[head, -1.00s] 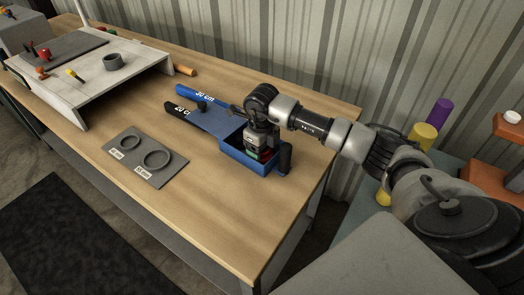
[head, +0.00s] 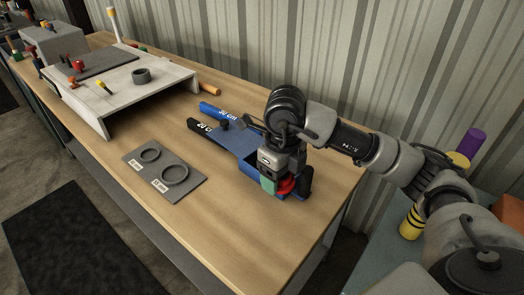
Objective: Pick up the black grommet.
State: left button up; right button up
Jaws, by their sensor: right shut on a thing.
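My right gripper (head: 281,187) is at the blue open box (head: 249,168) on the wooden table, pointing down at its front right. It is shut, and a red rounded piece (head: 287,186) shows at its fingertips, beside a teal patch. The fingers hide most of what they hold. I cannot make out a black grommet for certain. A small black knob-like piece (head: 224,123) stands on the blue plate behind the box. My left gripper is out of view.
A grey plate (head: 190,187) with two labelled rings lies left of the box. A pale raised stand (head: 112,98) with a dark ring (head: 141,75) is at the back left. The table's front is clear.

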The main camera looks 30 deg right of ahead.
jog(key=shift+s+a+r, duration=0.15)
jog(key=shift+s, duration=0.05)
jog(key=n, duration=0.3)
jog(key=a+f+n, duration=0.1)
jog(key=shift+s+f+n, duration=0.1)
jog(key=shift+s+n, duration=0.2)
jog(key=shift+n, duration=0.1)
jog(key=s+a+f+n, duration=0.1)
jog(key=n, duration=0.4)
jog(key=s+a+f+n, duration=0.1)
jog(key=n, duration=0.5)
jog(key=a+f+n, duration=0.1)
jog(key=n, duration=0.5)
jog(key=shift+s+a+f, duration=0.3)
jog(key=shift+s+f, duration=0.1)
jog(key=n, duration=0.3)
jog(key=s+a+f+n, duration=0.1)
jog(key=n, duration=0.4)
jog(key=s+a+f+n, duration=0.1)
jog(key=n, duration=0.1)
jog(key=shift+n, duration=0.3)
